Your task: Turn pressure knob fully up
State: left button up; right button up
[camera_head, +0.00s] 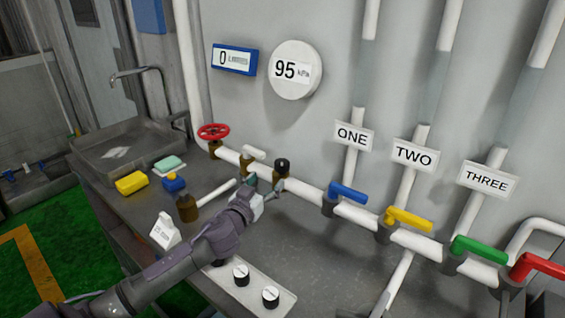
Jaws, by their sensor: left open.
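A dark round knob (282,165) stands on a brass fitting on the white pipe below the gauge. No label marks it as the pressure knob. My left gripper (265,186) is open, with its fingers just in front of the pipe, close below the knob; I cannot tell if it touches it. A round white gauge (293,70) on the wall reads 95 kPa. A white panel (245,290) on the counter carries white-topped knobs, including a middle one (241,274) and a right one (270,296); my left arm partly covers this panel. My right gripper is out of view.
A red valve wheel (213,131) and a white-handled valve (253,153) sit left of the knob. Blue (347,192), yellow (409,219), green (480,248) and red (540,265) levers line the pipe to the right. A sink (130,125) and sponges lie left. A blue display (234,59) reads 0.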

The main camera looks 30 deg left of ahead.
aim_at(278, 168)
pick_arm(q)
jog(key=w, duration=0.3)
jog(key=shift+w+a+r+p, duration=0.1)
jog(key=shift+w+a+p, duration=0.2)
jog(key=shift+w, duration=0.1)
jog(key=w, duration=0.3)
jog(key=w+a, duration=0.1)
jog(key=w, duration=0.1)
jog(key=shift+w+f+p, duration=0.2)
jog(key=shift+w+p, duration=0.05)
jog(key=shift+p, duration=0.15)
jog(key=shift+w, duration=0.5)
jog(key=shift+w+f, duration=0.1)
jog(key=shift+w, duration=0.1)
jog(key=shift+s, duration=0.1)
jog(key=c, duration=1.2)
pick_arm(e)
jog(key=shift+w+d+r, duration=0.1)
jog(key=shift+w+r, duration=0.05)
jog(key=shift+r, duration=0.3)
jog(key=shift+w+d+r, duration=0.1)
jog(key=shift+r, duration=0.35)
pick_arm(q)
jog(key=shift+a+h, duration=0.1)
jog(key=shift+h, duration=0.2)
